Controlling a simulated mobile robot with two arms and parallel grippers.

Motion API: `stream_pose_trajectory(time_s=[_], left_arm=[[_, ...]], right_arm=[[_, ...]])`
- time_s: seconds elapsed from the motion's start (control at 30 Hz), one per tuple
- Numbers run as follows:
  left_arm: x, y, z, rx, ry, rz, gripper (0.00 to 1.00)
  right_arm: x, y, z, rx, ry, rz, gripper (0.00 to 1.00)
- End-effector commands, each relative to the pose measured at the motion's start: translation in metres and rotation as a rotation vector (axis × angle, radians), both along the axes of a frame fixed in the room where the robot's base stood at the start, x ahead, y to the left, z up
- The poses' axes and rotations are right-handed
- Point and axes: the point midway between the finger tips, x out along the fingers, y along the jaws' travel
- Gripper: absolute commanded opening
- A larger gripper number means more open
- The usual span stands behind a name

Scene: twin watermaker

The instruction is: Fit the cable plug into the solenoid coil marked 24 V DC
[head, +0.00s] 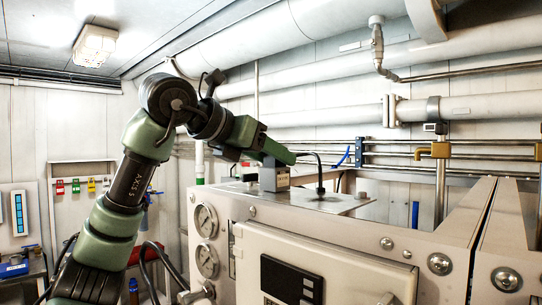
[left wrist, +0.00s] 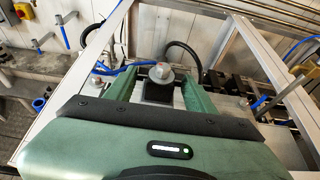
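My left gripper (head: 284,157) reaches in from the left over the top plate of the steel cabinet. In the left wrist view its two green fingers (left wrist: 160,82) stand apart. Between them is a black block with a round grey top (left wrist: 161,71), and gaps seem to show on both sides. In the head view a grey box-shaped coil with a pale label (head: 275,179) stands under the fingertips; its marking is too small to read. A black cable (head: 318,165) arcs from beside the fingertips down to the plate. The plug's seating is hidden. My right gripper is not in view.
The steel cabinet (head: 340,235) has gauges and a control panel on its front. The plate right of the cable (head: 345,202) is mostly clear. Pipes and brass fittings (head: 440,150) line the wall behind. More dark blocks (left wrist: 240,84) stand at right in the wrist view.

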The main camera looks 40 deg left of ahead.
Motion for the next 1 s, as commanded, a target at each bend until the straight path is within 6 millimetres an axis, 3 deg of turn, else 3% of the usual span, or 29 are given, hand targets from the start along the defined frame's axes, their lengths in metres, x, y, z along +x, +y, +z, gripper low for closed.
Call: stream_pose_trajectory(time_s=[0.23, 0.63, 1.0], left_arm=[[-0.008, 0.001, 0.004, 0.000, -0.003, 0.000, 0.54], [-0.064, 0.009, 0.027, -0.001, -0.002, 0.000, 0.54], [-0.071, 0.010, 0.030, 0.000, 0.000, 0.000, 0.54]], right_arm=[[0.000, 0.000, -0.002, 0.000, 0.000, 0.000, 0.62], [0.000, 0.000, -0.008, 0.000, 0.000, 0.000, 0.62], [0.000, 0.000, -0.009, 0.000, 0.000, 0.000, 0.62]])
